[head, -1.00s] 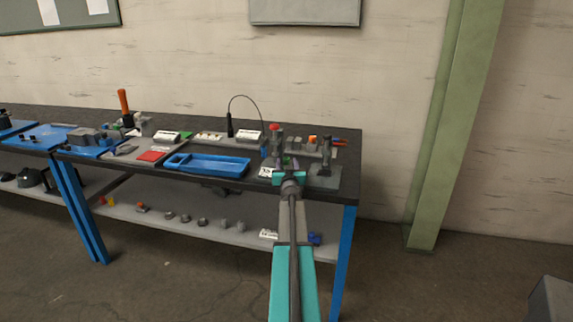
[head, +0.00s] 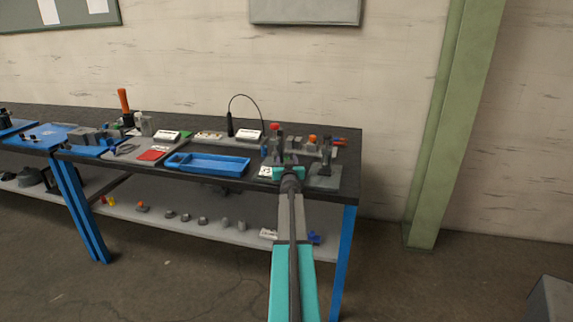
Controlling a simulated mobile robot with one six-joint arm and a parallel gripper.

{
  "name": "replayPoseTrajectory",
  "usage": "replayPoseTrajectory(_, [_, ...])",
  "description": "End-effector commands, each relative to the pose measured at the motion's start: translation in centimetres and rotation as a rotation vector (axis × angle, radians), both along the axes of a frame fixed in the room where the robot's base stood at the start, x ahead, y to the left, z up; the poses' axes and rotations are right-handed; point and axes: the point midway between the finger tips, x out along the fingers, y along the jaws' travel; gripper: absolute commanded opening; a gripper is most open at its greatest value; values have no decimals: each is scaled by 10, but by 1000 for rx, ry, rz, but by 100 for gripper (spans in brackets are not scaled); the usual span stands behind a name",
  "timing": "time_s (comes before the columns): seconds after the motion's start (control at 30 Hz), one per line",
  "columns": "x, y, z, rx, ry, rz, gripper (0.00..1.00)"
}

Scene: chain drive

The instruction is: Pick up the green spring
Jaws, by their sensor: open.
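I cannot clearly make out the green spring. A tiny green spot shows just beyond my wrist, among the small parts at the right end of the dark workbench (head: 215,187), but it is too small to identify. My arm reaches forward from the bottom of the head view to this end of the bench. My gripper (head: 287,163) is over the bench top there, open, its fingers small and partly hidden by the teal wrist. I cannot tell how far it is from the green spot.
A blue tray (head: 207,172) lies left of my gripper. A grey fixture with an upright post (head: 326,158) stands close on the right. A red-topped post (head: 275,138) and an orange part (head: 312,139) are behind. A lower shelf (head: 215,229) holds several grey parts.

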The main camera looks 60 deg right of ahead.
Motion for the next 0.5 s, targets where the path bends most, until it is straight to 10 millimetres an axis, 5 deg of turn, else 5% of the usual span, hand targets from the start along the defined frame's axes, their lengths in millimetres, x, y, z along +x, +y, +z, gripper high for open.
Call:
replayPoseTrajectory(0.07, [0, 0, 0, 0, 0, 0, 46])
replayPoseTrajectory(0.33, [0, 0, 0, 0, 0, 0, 1])
replayPoseTrajectory(0.5, [0, 0, 0, 0, 0, 0, 1])
